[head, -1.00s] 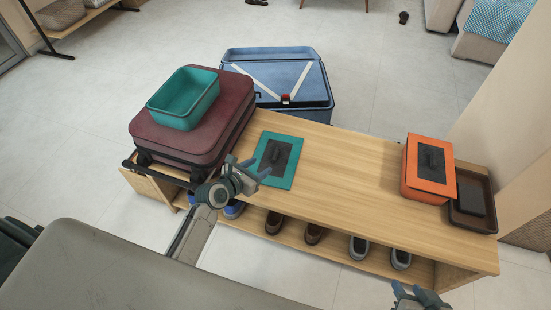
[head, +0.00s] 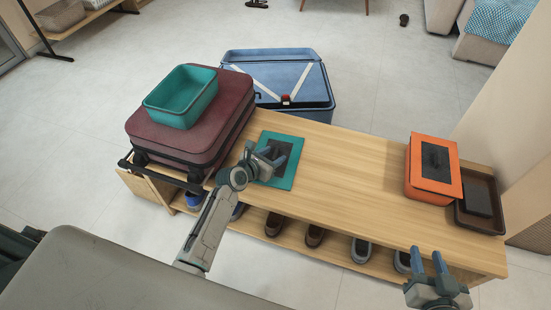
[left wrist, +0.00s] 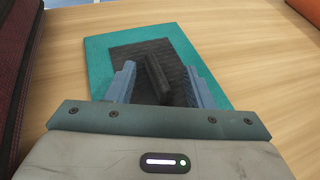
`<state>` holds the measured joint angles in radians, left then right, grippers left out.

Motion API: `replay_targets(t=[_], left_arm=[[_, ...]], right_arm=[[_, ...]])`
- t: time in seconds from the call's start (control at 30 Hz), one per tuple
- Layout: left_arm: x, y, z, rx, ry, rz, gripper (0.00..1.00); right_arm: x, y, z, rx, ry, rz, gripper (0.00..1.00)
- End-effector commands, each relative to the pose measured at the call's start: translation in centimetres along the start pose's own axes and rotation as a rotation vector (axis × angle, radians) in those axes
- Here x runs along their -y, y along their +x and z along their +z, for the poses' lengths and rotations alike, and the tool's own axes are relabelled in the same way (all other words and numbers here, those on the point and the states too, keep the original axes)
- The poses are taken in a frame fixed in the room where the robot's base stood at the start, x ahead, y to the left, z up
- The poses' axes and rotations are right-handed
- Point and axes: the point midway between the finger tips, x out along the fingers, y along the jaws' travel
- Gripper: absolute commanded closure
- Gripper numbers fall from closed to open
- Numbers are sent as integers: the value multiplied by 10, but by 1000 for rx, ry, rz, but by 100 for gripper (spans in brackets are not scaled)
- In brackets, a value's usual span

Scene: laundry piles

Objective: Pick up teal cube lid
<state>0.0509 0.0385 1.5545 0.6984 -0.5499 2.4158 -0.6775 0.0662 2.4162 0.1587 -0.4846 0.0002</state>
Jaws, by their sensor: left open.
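The teal cube lid (head: 292,175) lies flat on the wooden bench, with a dark panel and a raised dark handle (left wrist: 157,80) in its middle. An open teal cube (head: 182,96) sits on the maroon suitcase to the left. My left gripper (head: 272,158) is open above the lid; in the left wrist view its two blue fingers (left wrist: 158,84) stand on either side of the handle, which shows between them. I cannot tell how far above the lid they are. My right gripper (head: 428,262) has its fingers apart, with nothing seen between them, at the bench's front edge.
The maroon suitcase (head: 160,142) stands left of the lid on the bench (head: 350,190). An orange box (head: 428,190) and a dark tray (head: 470,222) are at the right end. A blue suitcase (head: 320,100) is behind. Several shoes sit on the lower shelf.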

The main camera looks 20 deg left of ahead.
Motion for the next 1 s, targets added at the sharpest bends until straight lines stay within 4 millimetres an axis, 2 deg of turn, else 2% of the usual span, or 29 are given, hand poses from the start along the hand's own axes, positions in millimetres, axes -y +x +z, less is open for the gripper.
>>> replay_targets(t=[0.17, 0.27, 0.4, 0.43, 0.9, 1.0], left_arm=[[0, 0, 0, 0, 0, 0, 53], [0, 0, 0, 0, 0, 0, 68], [0, 0, 0, 0, 0, 0, 96], [0, 0, 0, 0, 0, 0, 100], [0, -1, 2, 1, 0, 0, 100], [0, -2, 6, 1, 0, 0, 100]], right_arm=[[0, 0, 0, -1, 0, 0, 64], [0, 0, 0, -1, 0, 0, 64], [0, 0, 0, 0, 0, 0, 64], [0, 0, 0, 0, 0, 0, 64], [0, -1, 1, 12, 2, -1, 64], [1, -5, 13, 69, 10, -2, 64]])
